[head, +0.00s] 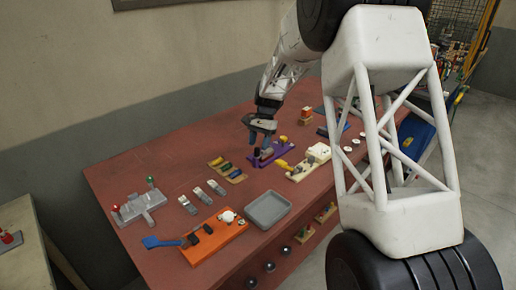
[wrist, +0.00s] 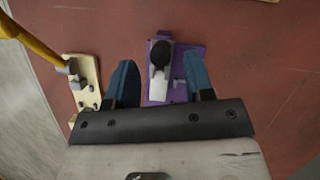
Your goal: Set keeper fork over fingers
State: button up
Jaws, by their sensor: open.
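A purple base (wrist: 192,62) carries a grey metal piece with a black round knob (wrist: 160,52). In the head view the purple base (head: 258,163) lies on the red bench, below my gripper (head: 260,145). My gripper (wrist: 160,62) is open and empty, with its two blue fingers apart. In the wrist view the knob and grey piece show between the fingers, and I see no clear contact. My gripper hides part of the purple base in the head view. I cannot make out which part is the keeper fork.
A cream board (wrist: 84,72) with a yellow handle (wrist: 28,38) lies beside the purple base. On the red bench (head: 150,180) are an orange board (head: 208,252), a grey tray (head: 285,206), a grey fixture (head: 140,207) and small grey pieces (head: 203,196).

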aim_at(262, 153)
jog(key=v, duration=0.5)
dwell(0.4)
jog(key=s+d+r+n+t, duration=0.1)
jog(key=s+d+r, duration=0.35)
jog(key=s, duration=0.35)
jog(key=s+d+r+n+t+h, duration=0.1)
jog(key=s+d+r, duration=0.3)
jog(key=s, duration=0.5)
jog(key=s+d+r+n+t, duration=0.1)
jog(key=s+d+r, duration=0.2)
jog(key=s+r, duration=0.4)
jog(key=s+d+f+n+t, duration=0.1)
jog(key=s+d, duration=0.2)
jog(key=s, duration=1.1)
jog(key=s+d+f+n+t+h, duration=0.1)
jog(key=s+d+f+t, duration=0.1)
jog(key=s, duration=1.3)
jog(key=shift+d+f+n, duration=0.2)
jog(key=shift+d+n, duration=0.2)
jog(key=shift+d, duration=0.4)
